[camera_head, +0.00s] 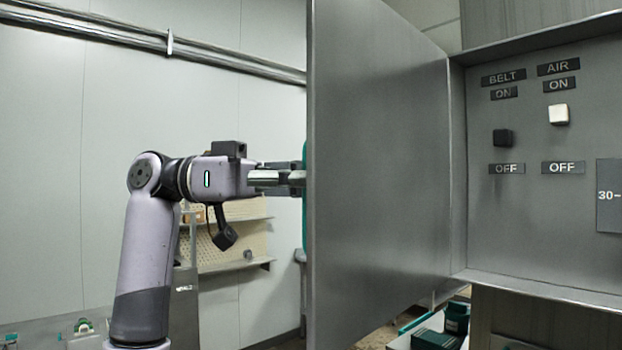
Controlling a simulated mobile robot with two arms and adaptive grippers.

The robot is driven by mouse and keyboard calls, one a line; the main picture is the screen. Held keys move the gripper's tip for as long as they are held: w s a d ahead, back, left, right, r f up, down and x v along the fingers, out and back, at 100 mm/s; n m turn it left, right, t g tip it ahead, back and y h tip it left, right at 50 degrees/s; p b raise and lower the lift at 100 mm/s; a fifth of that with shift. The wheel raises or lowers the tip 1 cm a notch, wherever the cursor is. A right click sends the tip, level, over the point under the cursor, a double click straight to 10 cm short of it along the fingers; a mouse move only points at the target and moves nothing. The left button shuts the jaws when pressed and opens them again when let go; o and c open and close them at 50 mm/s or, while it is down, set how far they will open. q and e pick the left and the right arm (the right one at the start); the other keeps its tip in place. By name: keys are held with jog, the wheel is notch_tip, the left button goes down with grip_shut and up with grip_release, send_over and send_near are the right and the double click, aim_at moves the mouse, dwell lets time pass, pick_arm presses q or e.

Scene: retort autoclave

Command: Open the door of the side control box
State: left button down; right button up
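The door (385,170) of the side control box stands swung wide open, hinged at the box's left edge, its grey inner face towards me. The control box (540,245) shows its inside at the right, with a black BELT switch (503,138), a white AIR switch (559,114) and ON and OFF labels. My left gripper (296,181) is at the door's free left edge, pointing right. Its fingertips are partly hidden behind the door edge, beside a sliver of teal. I cannot tell whether it grips anything. My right gripper is out of view.
A beige shelf (240,240) hangs on the wall behind my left arm. Pipes (170,42) run along the upper wall. Dark green boxes (440,330) sit on a surface below the control box. The space in front of the switches is clear.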

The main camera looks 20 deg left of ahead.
pick_arm(q)
jog(key=c, duration=1.7)
grip_release()
jog(key=shift+a, duration=0.1)
jog(key=shift+o, duration=0.2)
jog(key=a, duration=1.2)
